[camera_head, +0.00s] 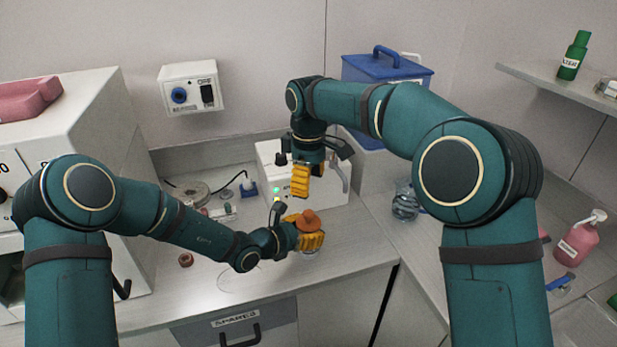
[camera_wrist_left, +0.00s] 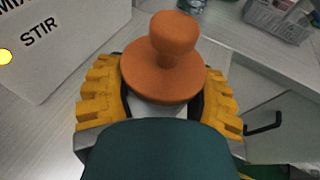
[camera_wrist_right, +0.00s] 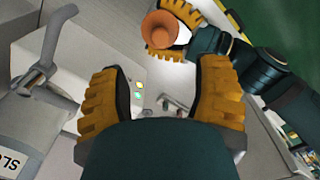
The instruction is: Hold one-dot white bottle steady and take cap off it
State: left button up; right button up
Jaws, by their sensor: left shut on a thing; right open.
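A white bottle (camera_wrist_left: 158,108) stands between the yellow fingers of my left gripper (camera_head: 310,240), mostly hidden by them in the head view. An orange-brown cap (camera_head: 307,220) with a wide disc and a round knob sits on top of it; it also shows in the left wrist view (camera_wrist_left: 165,75). My left gripper is shut around the bottle below the cap. My right gripper (camera_head: 302,181) is open and empty, fingers pointing down, above the cap and apart from it. In the right wrist view the cap (camera_wrist_right: 165,30) lies beyond the fingers. The dot marking is not visible.
A white box with lit buttons (camera_head: 268,158) stands close behind both grippers. A glass vessel (camera_head: 405,202) is to the right. A small brown piece (camera_head: 186,260) lies on the counter at left. The drawer marked SPARES (camera_head: 238,330) is below the front edge.

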aim_at(309, 212)
notch_tip(309, 212, down, 11)
jog(key=n, duration=0.3)
jog(key=shift+f+n, duration=0.15)
jog(key=shift+n, duration=0.25)
dwell(0.4)
grip_shut()
jog(key=shift+r, duration=0.3)
dwell(0.6)
jog(key=shift+r, duration=0.85)
